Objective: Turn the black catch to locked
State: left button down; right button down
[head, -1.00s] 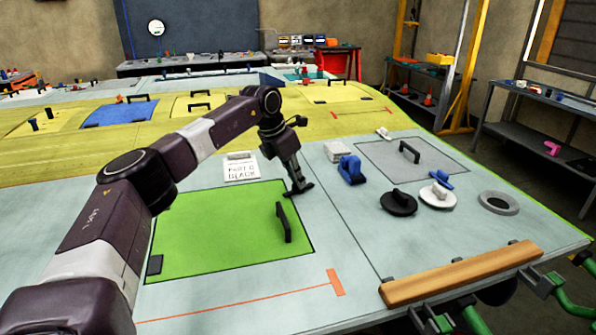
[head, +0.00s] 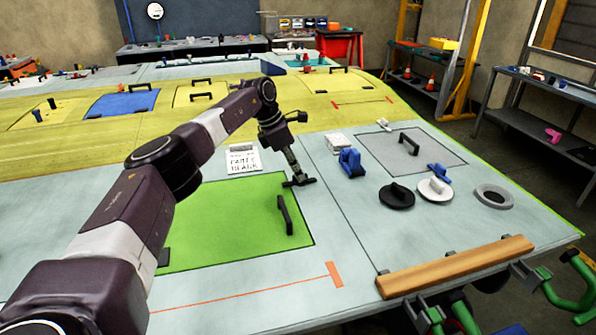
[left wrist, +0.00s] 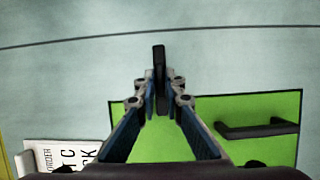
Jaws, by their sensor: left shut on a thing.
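The green panel (head: 225,225) lies in the pale work surface, with a black handle (head: 285,215) near its right edge. The black catch (head: 305,182) is a dark bar at the panel's far right corner. My left gripper (head: 297,178) is over it, pointing down. In the left wrist view the catch (left wrist: 159,60) stands between the two fingers of the left gripper (left wrist: 163,88), which are shut on it. Its bar crosses the panel's edge there, roughly at right angles, with most of its visible length off the green. The fingers partly hide its middle. My right gripper is not in view.
A printed card (head: 244,160) lies beyond the panel. To the right are a blue clamp-like part (head: 350,163), a black disc (head: 397,197), a white disc (head: 434,190) and a grey ring (head: 494,196). A wooden bar (head: 455,267) lines the front edge.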

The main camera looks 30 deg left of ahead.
pick_arm(q)
jog(key=c, duration=2)
grip_release()
jog(key=shift+c, duration=0.2)
jog(key=shift+r, duration=0.15)
jog(key=v, duration=1.2)
